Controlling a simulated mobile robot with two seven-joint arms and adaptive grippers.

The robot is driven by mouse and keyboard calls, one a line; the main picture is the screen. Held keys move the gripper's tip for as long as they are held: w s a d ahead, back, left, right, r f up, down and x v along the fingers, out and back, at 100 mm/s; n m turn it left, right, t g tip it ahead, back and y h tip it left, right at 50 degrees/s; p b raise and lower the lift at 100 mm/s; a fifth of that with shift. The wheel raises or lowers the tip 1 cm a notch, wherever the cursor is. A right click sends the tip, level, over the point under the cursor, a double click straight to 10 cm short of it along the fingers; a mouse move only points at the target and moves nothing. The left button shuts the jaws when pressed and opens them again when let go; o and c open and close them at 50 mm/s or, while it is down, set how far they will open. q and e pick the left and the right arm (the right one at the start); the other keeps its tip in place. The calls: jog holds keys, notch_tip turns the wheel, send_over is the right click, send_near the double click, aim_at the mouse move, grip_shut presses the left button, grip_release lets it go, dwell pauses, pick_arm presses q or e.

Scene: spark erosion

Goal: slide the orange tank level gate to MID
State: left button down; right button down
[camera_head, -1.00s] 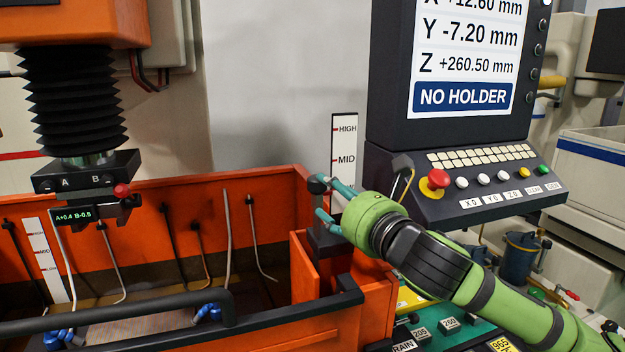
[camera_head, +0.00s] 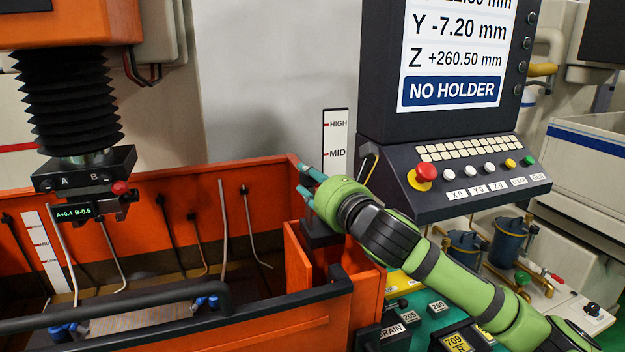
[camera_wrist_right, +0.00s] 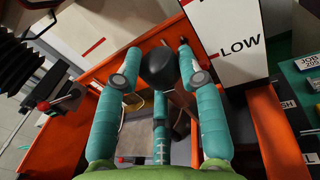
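The tank level gate is a dark block (camera_head: 322,233) in the orange box at the tank's right front corner. Its black knob (camera_wrist_right: 160,68) shows in the right wrist view, between the fingertips of my right gripper (camera_wrist_right: 160,72). The fingers are spread on both sides of the knob, with little gap; I cannot tell whether they touch it. In the head view my right gripper (camera_head: 305,181) is above the gate and hides the knob. The level scale (camera_head: 335,143) behind it shows HIGH and MID; LOW (camera_wrist_right: 241,46) shows in the wrist view. My left gripper is not in view.
The orange tank wall (camera_head: 250,178) runs left of the gripper. The control console (camera_head: 455,175) with a red button (camera_head: 426,173) stands close to the right, behind my right arm. A black rail (camera_head: 250,308) crosses the tank front. The machine head (camera_head: 85,170) hangs at the left.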

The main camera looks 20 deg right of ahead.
notch_tip(320, 180, up, 6)
jog(key=shift+r, duration=0.25)
jog(key=c, duration=0.8)
grip_release()
jog(key=shift+w+d+f, duration=0.1)
jog(key=s, duration=0.4)
jog(key=s+d, duration=0.1)
jog(key=s, duration=0.3)
jog(key=s+d, duration=0.1)
jog(key=s, duration=0.2)
jog(key=shift+s+d, duration=0.15)
jog(key=shift+s, duration=0.25)
jog(key=shift+f, duration=0.1)
